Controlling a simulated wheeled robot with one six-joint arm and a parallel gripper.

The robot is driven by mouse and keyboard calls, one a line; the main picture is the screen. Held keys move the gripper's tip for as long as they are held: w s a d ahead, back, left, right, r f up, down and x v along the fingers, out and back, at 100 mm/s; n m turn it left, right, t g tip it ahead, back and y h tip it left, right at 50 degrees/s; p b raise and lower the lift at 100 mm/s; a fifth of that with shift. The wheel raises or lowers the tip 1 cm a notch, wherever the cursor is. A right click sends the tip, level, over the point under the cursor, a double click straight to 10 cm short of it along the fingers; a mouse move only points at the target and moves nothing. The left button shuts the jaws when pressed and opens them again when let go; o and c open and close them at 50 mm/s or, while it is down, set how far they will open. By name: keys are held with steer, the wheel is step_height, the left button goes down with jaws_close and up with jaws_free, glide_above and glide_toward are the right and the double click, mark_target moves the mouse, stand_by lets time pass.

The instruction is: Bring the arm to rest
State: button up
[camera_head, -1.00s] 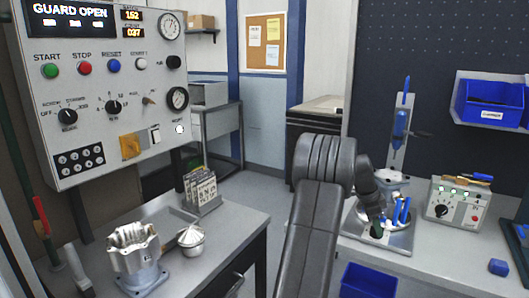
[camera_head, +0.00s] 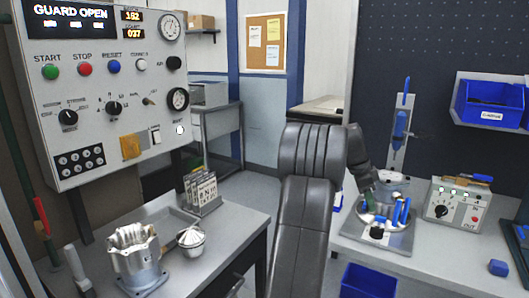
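My dark grey arm rises from the bottom middle and bends down to the right. Its end, my gripper (camera_head: 369,194), is small and partly hidden at the left edge of the test fixture (camera_head: 372,236) on the right bench. The fingers are too small and dark to tell whether they are open or shut, or whether anything is between them. The fixture has blue clamp handles (camera_head: 401,212), a dark round knob in front and a light round part (camera_head: 390,178) behind my gripper. A machined metal housing (camera_head: 137,262) stands upright on the left bench, away from my arm.
A control panel (camera_head: 110,95) reading GUARD OPEN hangs at left. A bowl (camera_head: 190,241) and a card rack (camera_head: 201,194) stand on the left bench. On the right are a control box (camera_head: 456,204), a blue block (camera_head: 498,267) and blue bins (camera_head: 487,100) (camera_head: 368,283).

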mark_target(377, 228)
steer(key=x, duration=0.9)
steer(key=shift+s+d+f, duration=0.1)
steer(key=shift+f, duration=0.25)
steer(key=shift+d+f, duration=0.15)
steer(key=n+t, duration=0.1)
steer(key=n, duration=0.1)
steer(key=n+t+p, duration=0.1)
steer(key=n, duration=0.2)
steer(key=shift+s, duration=0.2)
steer(key=n+t+p, duration=0.1)
steer(key=n+p, duration=0.2)
steer(key=n, duration=0.1)
steer(key=shift+y, duration=0.4)
steer(key=shift+n+t+p, duration=0.3)
steer(key=shift+n+p, duration=0.25)
steer(key=shift+n, duration=0.05)
steer(key=shift+s+f, duration=0.1)
